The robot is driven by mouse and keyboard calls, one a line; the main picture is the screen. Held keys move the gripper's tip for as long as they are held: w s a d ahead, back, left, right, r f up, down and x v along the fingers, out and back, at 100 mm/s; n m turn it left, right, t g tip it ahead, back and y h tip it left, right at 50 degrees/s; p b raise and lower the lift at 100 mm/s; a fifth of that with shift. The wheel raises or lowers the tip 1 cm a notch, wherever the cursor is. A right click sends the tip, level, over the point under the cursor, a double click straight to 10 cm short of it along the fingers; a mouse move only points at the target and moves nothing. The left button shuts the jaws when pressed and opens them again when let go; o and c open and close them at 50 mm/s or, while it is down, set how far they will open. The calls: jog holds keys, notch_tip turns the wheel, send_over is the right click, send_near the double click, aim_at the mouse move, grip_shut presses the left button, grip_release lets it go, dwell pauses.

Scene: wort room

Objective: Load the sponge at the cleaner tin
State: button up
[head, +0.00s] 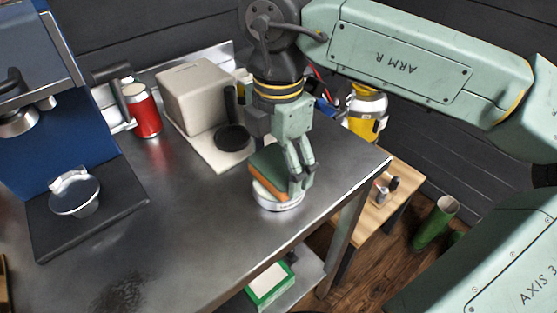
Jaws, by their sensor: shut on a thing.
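My gripper (299,178) points down near the right end of the steel counter. It is shut on the sponge (266,171), which has a green top layer and an orange lower layer. The sponge is tilted and sits directly over a round, pale, low tin (278,200), likely the cleaner tin. The sponge appears to touch the tin, but the fingers hide part of the contact. The tin's lower rim shows on the counter.
A blue machine (60,130) stands at left with a portafilter (74,192) on its base. A red can (143,112), a beige box (195,95) and a black tamper-like object (232,135) stand behind. The front middle counter (180,230) is clear. A wooden table (372,205) stands at right.

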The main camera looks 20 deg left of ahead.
aim_at(279, 165)
jog(key=shift+f+b, duration=0.6)
jog(key=shift+b, duration=0.25)
dwell(1.9)
jog(key=shift+r+p, duration=2.1)
jog(key=shift+r, duration=1.5)
